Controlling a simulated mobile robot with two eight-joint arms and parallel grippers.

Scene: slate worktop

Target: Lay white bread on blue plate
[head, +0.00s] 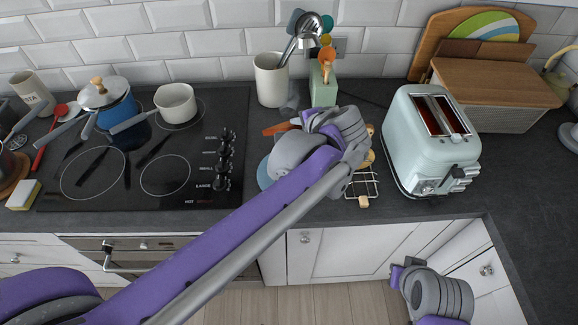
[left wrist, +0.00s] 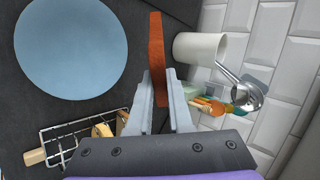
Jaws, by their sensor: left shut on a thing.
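My left gripper (left wrist: 160,92) is shut on a thin slice with a brown, crust-like edge, which I take to be the white bread (left wrist: 157,48). The slice is seen edge-on and stands upright between the fingers. An orange-brown end of it (head: 277,129) shows past my left wrist in the head view. The round blue plate (left wrist: 70,50) lies empty on the worktop beside the slice, apart from it in the picture. In the head view my arm hides most of the plate (head: 263,173). The left fingertips are hidden there. Only part of my right arm shows, at lower right.
A wire rack (head: 362,187) with wooden handles and items in it sits near the plate. A pale green toaster (head: 430,140) stands to the right. A utensil pot (head: 271,80) stands behind. The hob (head: 150,160) with pans is at left.

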